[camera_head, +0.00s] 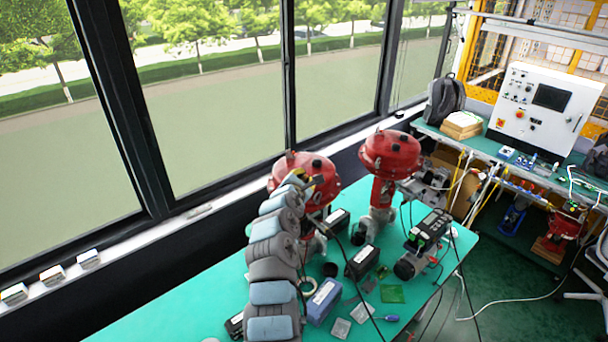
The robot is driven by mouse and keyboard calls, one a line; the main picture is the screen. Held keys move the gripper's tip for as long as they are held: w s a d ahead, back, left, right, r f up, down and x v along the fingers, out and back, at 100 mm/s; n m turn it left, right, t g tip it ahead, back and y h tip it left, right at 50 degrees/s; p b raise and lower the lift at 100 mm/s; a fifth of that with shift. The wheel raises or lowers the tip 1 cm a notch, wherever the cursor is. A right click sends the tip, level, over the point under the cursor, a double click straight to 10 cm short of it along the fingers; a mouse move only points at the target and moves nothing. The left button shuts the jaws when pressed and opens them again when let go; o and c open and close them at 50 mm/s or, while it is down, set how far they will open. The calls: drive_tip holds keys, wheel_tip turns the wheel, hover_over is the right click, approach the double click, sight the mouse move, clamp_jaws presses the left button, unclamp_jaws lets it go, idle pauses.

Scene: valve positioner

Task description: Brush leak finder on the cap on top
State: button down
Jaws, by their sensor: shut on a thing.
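Two red valve actuators stand on the green table. The left actuator (290,165) is partly hidden behind my arm; a small cap (290,154) shows on its top. The right actuator (391,150) stands in full view, also with a small raised part at its top. My gripper (314,182) is in front of the left actuator's red dome, overlapping it in the picture. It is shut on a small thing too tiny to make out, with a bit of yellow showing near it. I cannot tell whether it touches the dome.
The green table (170,310) holds dark boxes (362,262), a blue-grey box (322,300), a tape ring (307,285), flat plates (340,328) and cables. Positioner hardware (428,230) sits right of the right actuator. Windows line the left. A control cabinet (543,112) stands on the back bench.

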drive_tip(key=shift+s+r, duration=0.15)
drive_tip(key=shift+r, duration=0.15)
drive_tip(key=shift+s+d, duration=0.1)
drive_tip(key=shift+s, duration=0.25)
drive_tip(key=shift+s+r, duration=0.55)
drive_tip(key=shift+s, duration=0.1)
drive_tip(key=s+d+f, duration=0.4)
drive_tip(key=s+f, duration=0.3)
drive_tip(key=s, duration=0.1)
drive_tip(key=s+d+f, duration=0.4)
drive_tip(key=s+f, duration=0.3)
drive_tip(key=f, duration=0.1)
drive_tip(key=s+a+f+n+y, duration=0.1)
drive_tip(key=s+a+f, duration=0.1)
drive_tip(key=s, duration=0.6)
drive_tip(key=s+a+f+n+y, duration=0.1)
drive_tip(key=s+a+f, duration=0.2)
drive_tip(key=s, duration=0.5)
drive_tip(key=s+a+f+y, duration=0.1)
drive_tip(key=s+a+f, duration=0.2)
drive_tip(key=s, duration=0.5)
drive_tip(key=shift+f+n+y, duration=0.3)
drive_tip(key=shift+n, duration=0.1)
drive_tip(key=shift+f, duration=0.1)
